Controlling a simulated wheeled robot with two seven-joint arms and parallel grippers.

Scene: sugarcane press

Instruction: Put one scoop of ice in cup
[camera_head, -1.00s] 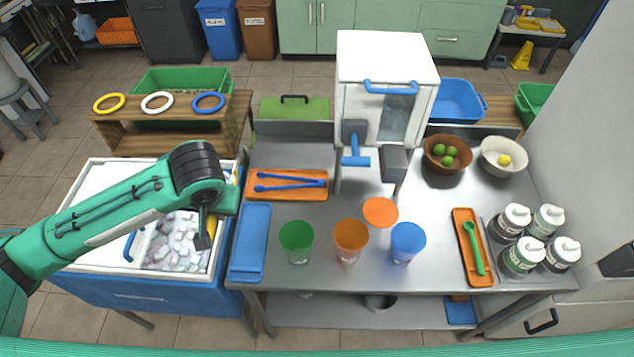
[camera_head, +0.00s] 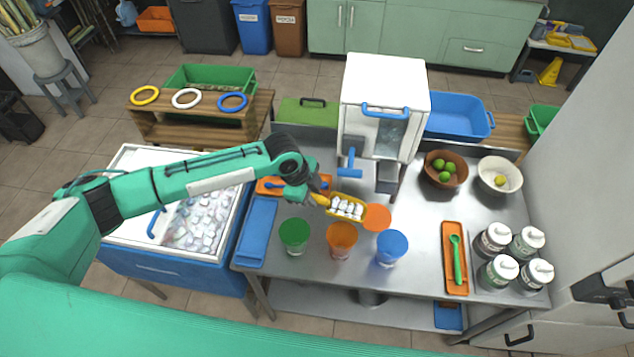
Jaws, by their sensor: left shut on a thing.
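My left gripper (camera_head: 318,196) is shut on the yellow handle of an ice scoop (camera_head: 362,216). The scoop is loaded with white ice pieces (camera_head: 346,207) and is held above the table, behind the orange cup. A green cup (camera_head: 294,235), an orange cup (camera_head: 341,239) and a blue cup (camera_head: 391,248) stand upright in a row on the steel table. No ice shows inside any cup. The ice chest (camera_head: 200,221) at the left is open, with more ice in it. My right gripper is not in view.
A white press (camera_head: 386,82) with a blue handle stands behind the scoop. An orange disc (camera_head: 376,218) lies right of it. An orange tray (camera_head: 455,280) with a green spoon, several bottles (camera_head: 515,258) and two bowls are at the right. A blue tray (camera_head: 257,232) lies left of the cups.

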